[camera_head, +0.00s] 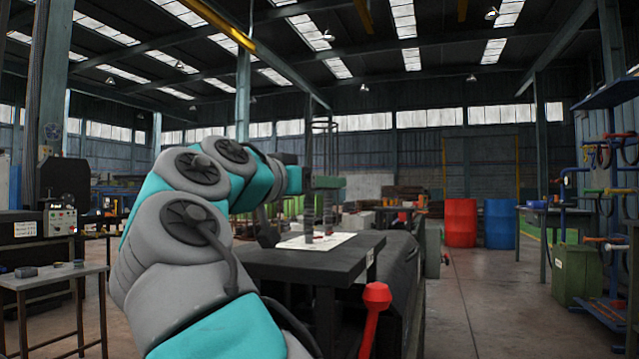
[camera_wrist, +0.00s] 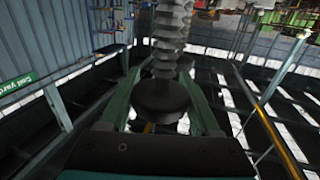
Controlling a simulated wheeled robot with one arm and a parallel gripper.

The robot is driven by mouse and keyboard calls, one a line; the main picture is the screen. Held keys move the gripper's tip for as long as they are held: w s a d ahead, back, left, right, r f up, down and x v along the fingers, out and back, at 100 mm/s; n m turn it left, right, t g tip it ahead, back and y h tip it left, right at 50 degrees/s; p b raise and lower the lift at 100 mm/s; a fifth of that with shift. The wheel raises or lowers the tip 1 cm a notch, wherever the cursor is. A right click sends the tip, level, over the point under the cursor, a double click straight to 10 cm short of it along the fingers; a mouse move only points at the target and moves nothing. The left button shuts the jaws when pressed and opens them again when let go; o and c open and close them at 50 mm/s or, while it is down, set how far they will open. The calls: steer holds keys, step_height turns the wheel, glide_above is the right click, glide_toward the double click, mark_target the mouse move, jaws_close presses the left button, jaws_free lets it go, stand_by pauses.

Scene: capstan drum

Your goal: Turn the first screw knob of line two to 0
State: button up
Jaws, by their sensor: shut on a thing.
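Two upright grey ribbed screws (camera_head: 328,214) stand on a pale plate (camera_head: 340,239) on the dark bench; which line each belongs to cannot be told. My gripper (camera_head: 328,183) is at the top of these screws, small and partly hidden in the head view. In the wrist view, the green fingers of my gripper (camera_wrist: 160,80) are shut on a dark round knob (camera_wrist: 160,101). A ribbed grey screw (camera_wrist: 170,40) runs from the knob toward the top of the picture. No scale or number on the knob can be read.
A dark bench (camera_head: 300,264) carries the plate. A red-knobbed lever (camera_head: 376,297) rises at its near right. A side table (camera_head: 50,277) stands at left. Red (camera_head: 461,223) and blue (camera_head: 500,223) drums stand behind. Open floor lies to the right.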

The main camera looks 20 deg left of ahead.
steer(key=shift+c, duration=1)
steer(key=shift+f+y+b, duration=0.15)
steer(key=shift+y+b, duration=0.15)
steer(key=shift+b, duration=0.15)
